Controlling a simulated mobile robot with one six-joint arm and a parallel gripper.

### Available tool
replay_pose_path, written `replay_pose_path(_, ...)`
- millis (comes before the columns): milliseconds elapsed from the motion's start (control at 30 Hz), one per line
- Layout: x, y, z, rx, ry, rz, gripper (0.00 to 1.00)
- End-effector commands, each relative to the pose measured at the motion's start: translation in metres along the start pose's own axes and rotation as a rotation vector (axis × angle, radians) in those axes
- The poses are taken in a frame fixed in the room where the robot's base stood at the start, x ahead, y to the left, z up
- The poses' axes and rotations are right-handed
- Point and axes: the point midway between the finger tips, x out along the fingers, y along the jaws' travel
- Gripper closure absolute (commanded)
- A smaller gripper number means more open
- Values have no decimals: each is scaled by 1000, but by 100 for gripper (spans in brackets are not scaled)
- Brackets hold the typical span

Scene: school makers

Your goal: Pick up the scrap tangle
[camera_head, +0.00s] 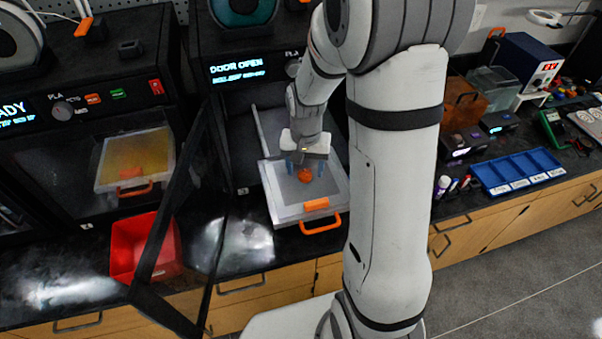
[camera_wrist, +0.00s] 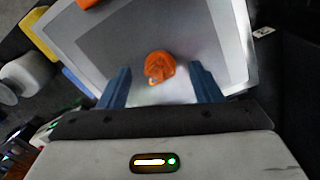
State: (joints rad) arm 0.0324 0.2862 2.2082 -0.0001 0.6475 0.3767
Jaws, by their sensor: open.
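The scrap tangle (camera_head: 305,175) is a small orange clump lying on the grey build plate (camera_head: 284,212) of the open printer. In the wrist view the scrap tangle (camera_wrist: 160,66) sits near the middle of the plate (camera_wrist: 232,40), just beyond and between my two blue fingers. My gripper (camera_head: 304,168) is over the plate, pointing down at the tangle. In the wrist view my gripper (camera_wrist: 162,84) is open, with one finger on each side and a gap to the tangle. Nothing is held.
The plate's orange handle (camera_head: 320,226) sticks out at the front. The open printer door (camera_head: 172,222) stands to the left, with a red bin (camera_head: 122,250) beyond it. A blue compartment tray (camera_head: 518,170) lies on the counter at right.

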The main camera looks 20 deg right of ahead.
Motion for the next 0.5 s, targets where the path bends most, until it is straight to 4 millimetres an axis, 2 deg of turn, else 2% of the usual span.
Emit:
replay_pose_path(167, 0, 0, 0, 0, 0, 0, 42)
replay_pose_path(500, 0, 1, 0, 1, 0, 0, 69)
